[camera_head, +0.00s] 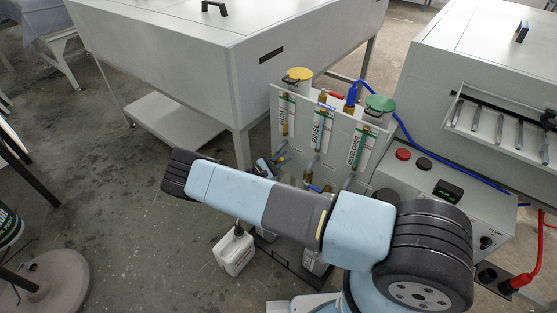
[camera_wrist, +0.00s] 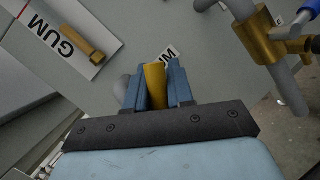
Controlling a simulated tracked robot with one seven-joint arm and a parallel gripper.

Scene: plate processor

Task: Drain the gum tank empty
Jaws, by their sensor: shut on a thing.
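The gum tank stands at the left of the tank panel (camera_head: 330,118) in the head view, under a yellow lid (camera_head: 298,74), with a GUM label and sight tube (camera_head: 285,115) on its front. The GUM label (camera_wrist: 64,38) also shows at the upper left of the wrist view, beside a brass fitting (camera_wrist: 82,46). My gripper (camera_wrist: 155,73) has its blue fingers shut on a yellow handle-like piece (camera_wrist: 156,88). The fingers cover its sides, and what it joins to is hidden. In the head view my arm hides most of my gripper and the lower valves.
A brass valve with a blue handle (camera_wrist: 290,47) is close on the right in the wrist view. The RINSE and developer tubes stand right of gum. A white jug (camera_head: 234,250) is on the floor below. Large grey machines stand behind and right.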

